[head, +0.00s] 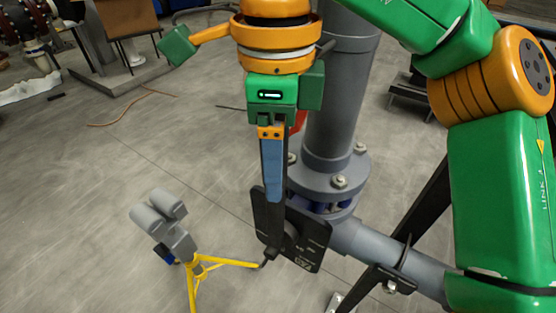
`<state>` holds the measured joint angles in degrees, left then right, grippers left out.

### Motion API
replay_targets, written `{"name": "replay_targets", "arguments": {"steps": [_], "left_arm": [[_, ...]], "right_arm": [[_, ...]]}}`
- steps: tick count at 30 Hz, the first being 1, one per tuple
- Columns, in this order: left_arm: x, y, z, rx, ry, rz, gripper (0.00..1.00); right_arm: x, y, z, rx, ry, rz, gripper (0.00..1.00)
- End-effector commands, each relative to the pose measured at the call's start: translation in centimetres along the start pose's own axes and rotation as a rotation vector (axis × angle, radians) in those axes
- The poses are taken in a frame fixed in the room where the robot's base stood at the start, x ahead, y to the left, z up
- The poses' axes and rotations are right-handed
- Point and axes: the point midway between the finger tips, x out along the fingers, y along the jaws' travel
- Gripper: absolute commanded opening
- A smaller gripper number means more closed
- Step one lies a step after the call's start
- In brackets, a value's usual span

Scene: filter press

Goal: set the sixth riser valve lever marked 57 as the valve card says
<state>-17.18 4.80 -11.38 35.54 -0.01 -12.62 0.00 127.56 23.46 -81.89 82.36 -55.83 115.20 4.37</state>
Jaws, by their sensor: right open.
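My right gripper (271,246) points downward in the middle of the head view. It is open, though its fingers line up in this view and the gap between them does not show. Its tips overlap a black plate (313,243) with small white markings, too small to read. The plate sits beside the lower part of a grey vertical pipe (340,105). I cannot tell whether the tips touch anything. A small red part (300,121) shows behind the gripper; I cannot tell what it is. No lever marked 57 and no readable valve card can be made out. My left gripper is not in view.
A bolted flange (338,182) joins the vertical pipe, and a grey side pipe (425,272) runs to the lower right. Concrete floor is open at left.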

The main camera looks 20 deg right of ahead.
Motion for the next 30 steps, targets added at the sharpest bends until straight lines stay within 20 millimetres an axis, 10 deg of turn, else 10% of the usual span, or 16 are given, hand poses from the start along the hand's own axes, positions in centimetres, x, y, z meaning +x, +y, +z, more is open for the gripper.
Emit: {"name": "replay_targets", "arguments": {"steps": [11,20,30], "left_arm": [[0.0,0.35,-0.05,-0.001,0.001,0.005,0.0],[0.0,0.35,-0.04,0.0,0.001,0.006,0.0],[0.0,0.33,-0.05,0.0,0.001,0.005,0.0]], "right_arm": [[0.9,0.02,0.03,0.0,-0.003,-0.001,0.69],[0.89,0.02,0.02,0.0,-0.003,0.0,0.0],[0.9,0.02,0.0,0.0,-0.001,0.0,0.0]]}}
